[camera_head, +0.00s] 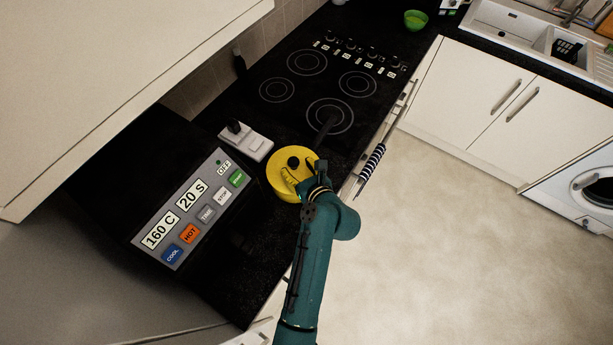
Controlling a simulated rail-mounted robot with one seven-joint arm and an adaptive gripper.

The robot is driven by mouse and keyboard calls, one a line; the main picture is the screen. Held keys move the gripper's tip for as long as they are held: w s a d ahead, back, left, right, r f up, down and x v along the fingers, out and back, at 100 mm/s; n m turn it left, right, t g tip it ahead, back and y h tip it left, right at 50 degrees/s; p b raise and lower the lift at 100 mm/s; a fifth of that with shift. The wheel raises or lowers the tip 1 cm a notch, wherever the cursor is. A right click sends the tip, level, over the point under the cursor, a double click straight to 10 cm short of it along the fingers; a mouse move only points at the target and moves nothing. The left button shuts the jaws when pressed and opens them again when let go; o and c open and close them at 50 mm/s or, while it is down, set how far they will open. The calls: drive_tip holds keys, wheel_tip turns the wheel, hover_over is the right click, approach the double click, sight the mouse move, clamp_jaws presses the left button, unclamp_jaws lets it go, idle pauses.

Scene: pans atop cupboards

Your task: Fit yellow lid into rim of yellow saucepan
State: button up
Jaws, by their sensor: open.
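A round yellow lid (280,164) with a black knob (293,161) is on the worktop side of the hob, below its front ring. A dark handle (326,129), seemingly the yellow saucepan's, points from it up over the hob. The saucepan's body cannot be told apart from the lid from above, so I cannot tell whether the lid sits level in the rim. My gripper (293,179) is over the lid's lower right part, close to the knob. It is open, and its fingers and wrist hide that side of the lid and rim.
A black hob (317,88) with several rings lies behind. A white socket block (246,142) and a grey control panel (193,209) are at the left. A striped towel (372,161) hangs at the front edge. Overhead is a pale cupboard (120,70). The floor (450,230) is clear.

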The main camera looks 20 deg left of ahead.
drive_tip(key=v, duration=0.8)
drive_tip(key=shift+s+d+r, duration=0.1)
drive_tip(key=w+d+r+n+t+h, duration=0.1)
drive_tip(key=d+r+n+t, duration=0.15)
drive_tip(key=r, duration=0.65)
drive_tip(key=w+d+r+n+t+h, duration=0.1)
drive_tip(key=d+r+n+t, duration=0.15)
drive_tip(key=r, duration=0.65)
drive_tip(key=w+d+r+n+t+h, duration=0.15)
drive_tip(key=r+n, duration=0.25)
drive_tip(key=r, duration=0.5)
drive_tip(key=s+d+r+n+t+h, duration=0.3)
drive_tip(key=s+r+n, duration=0.3)
drive_tip(key=r+n, duration=0.2)
drive_tip(key=s+d+r+n+t+h, duration=0.3)
drive_tip(key=s+d+r+n, duration=0.3)
drive_tip(key=r+n, duration=0.2)
drive_tip(key=shift+d+r+n+t+h, duration=0.3)
drive_tip(key=shift+n+t+h, duration=0.05)
drive_tip(key=shift+n, duration=0.45)
